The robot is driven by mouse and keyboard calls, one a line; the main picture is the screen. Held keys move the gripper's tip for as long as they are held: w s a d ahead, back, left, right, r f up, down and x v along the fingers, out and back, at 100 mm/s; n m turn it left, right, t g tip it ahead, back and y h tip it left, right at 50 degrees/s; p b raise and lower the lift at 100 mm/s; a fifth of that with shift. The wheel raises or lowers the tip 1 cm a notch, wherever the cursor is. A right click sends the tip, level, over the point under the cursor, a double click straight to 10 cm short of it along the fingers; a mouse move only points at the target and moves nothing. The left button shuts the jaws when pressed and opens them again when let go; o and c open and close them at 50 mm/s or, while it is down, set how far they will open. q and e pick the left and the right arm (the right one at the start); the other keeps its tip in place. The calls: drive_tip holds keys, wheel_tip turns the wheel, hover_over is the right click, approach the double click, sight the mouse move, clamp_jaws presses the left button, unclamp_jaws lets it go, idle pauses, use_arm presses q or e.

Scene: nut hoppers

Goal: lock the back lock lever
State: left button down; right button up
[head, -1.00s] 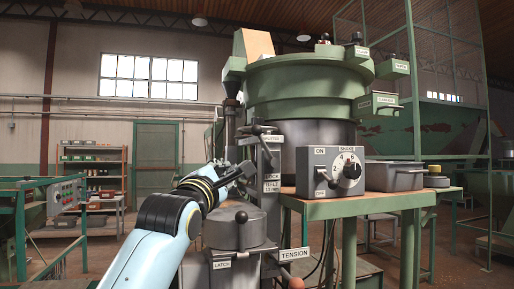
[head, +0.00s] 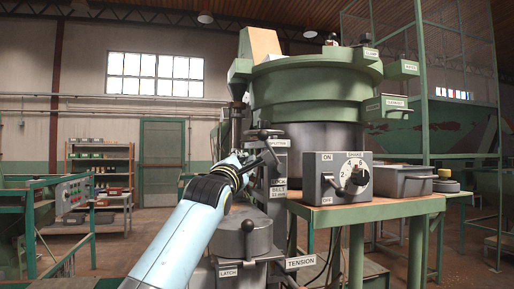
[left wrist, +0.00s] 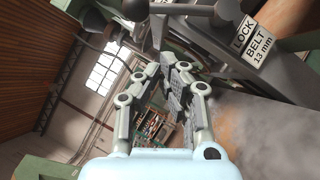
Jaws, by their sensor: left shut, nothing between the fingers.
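A lever with a black ball knob (left wrist: 135,9) and a grey rod shows at the top of the left wrist view. Its rod runs right to a round hub above a plate reading LOCK BELT 13 mm (left wrist: 254,42). That plate shows small on the machine's post in the head view (head: 279,191). My left gripper (head: 266,158) is at the post, just above the plate in the picture. In the left wrist view its fingers (left wrist: 176,72) are shut and empty, below the knob and apart from it. The gripper partly hides the post. My right gripper is out of view.
A control box with a dial (head: 338,178) and a grey bin (head: 403,181) stand on the green bench right of the post. A lidded drum with a black-knobbed handle (head: 246,238) stands below the gripper. The green round hopper (head: 315,90) rises above.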

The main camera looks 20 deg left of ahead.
sight(265, 143)
use_arm(q)
drive_tip(key=shift+w+d+r+p, duration=0.3)
drive_tip(key=shift+w+d+r, duration=0.3)
drive_tip(key=shift+w, duration=0.2)
drive_tip(key=shift+w+d+r+p, duration=0.3)
drive_tip(key=shift+w+d+r, duration=0.15)
drive_tip(key=shift+w+d, duration=0.25)
drive_tip(key=shift+a, duration=0.1)
drive_tip(key=b, duration=0.3)
drive_tip(key=shift+w+d+r+b, duration=0.25)
drive_tip(key=shift+d+r+b, duration=0.05)
drive_tip(key=shift+w+d+r+b, duration=0.1)
drive_tip(key=shift+d+r+b, duration=0.1)
drive_tip(key=shift+b, duration=0.15)
drive_tip(key=shift+w+d+r, duration=0.1)
drive_tip(key=shift+r, duration=0.3)
